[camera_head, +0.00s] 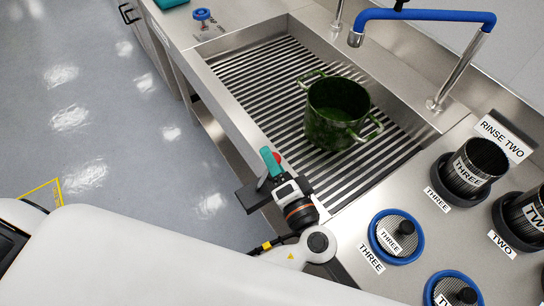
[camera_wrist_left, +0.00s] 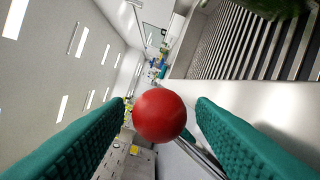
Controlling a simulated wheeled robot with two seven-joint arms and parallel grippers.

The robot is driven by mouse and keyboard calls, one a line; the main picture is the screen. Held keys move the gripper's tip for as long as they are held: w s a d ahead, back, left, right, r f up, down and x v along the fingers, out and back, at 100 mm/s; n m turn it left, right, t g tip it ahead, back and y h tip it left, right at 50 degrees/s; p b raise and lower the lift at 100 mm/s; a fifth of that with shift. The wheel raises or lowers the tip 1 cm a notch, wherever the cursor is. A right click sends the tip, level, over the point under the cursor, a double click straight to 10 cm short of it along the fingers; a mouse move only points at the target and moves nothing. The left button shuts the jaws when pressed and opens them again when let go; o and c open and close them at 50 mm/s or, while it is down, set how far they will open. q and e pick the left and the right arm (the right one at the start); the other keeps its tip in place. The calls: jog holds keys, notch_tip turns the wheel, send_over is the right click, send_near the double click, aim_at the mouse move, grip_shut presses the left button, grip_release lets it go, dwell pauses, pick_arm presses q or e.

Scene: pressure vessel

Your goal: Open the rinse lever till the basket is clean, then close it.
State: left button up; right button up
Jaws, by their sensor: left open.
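The rinse lever's red ball knob (camera_wrist_left: 159,115) sits on a thin metal rod in the left wrist view. It lies between the two teal fingers of my left gripper (camera_wrist_left: 148,112), with visible gaps on both sides. In the head view my left gripper (camera_head: 271,163) is at the sink's front edge, and a bit of the red knob (camera_head: 278,157) shows beside its teal finger. The basket (camera_head: 335,112) is a dark green, blotchy pot-like vessel with two handles. It stands upright on the slatted sink floor. My right gripper is not in view.
A blue swivel spout (camera_head: 425,15) reaches over the sink (camera_head: 236,72) behind the basket. Blue-rimmed round fittings (camera_head: 396,236) and dark mesh cylinders (camera_head: 472,165) with number labels stand on the right counter.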

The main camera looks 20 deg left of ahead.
pick_arm(q)
jog(key=shift+w+a, duration=0.35)
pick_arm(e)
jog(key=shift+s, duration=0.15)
